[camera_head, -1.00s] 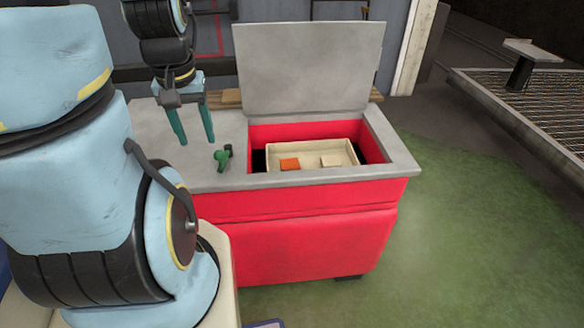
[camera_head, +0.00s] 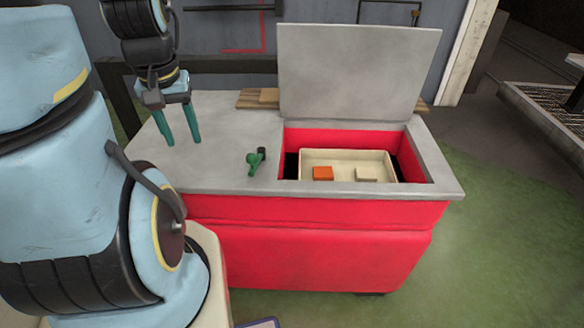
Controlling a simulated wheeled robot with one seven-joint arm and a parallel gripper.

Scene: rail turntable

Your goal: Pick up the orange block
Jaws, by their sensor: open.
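The orange block (camera_head: 323,173) lies in a cream tray (camera_head: 345,155) on the left side of its floor. The tray sits inside the open compartment of a red chest (camera_head: 330,235). A beige block (camera_head: 367,174) lies in the same tray to the right of the orange block, apart from it. My gripper (camera_head: 183,140) points down with its two green fingers spread and nothing between them. It is above the grey top on the left, well to the left of the tray.
The chest's grey lid (camera_head: 358,75) stands raised behind the opening. A small green object (camera_head: 256,160) lies on the grey top (camera_head: 215,165) between my gripper and the opening. Wooden boards (camera_head: 258,98) lie behind the chest. Green floor is clear at the right.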

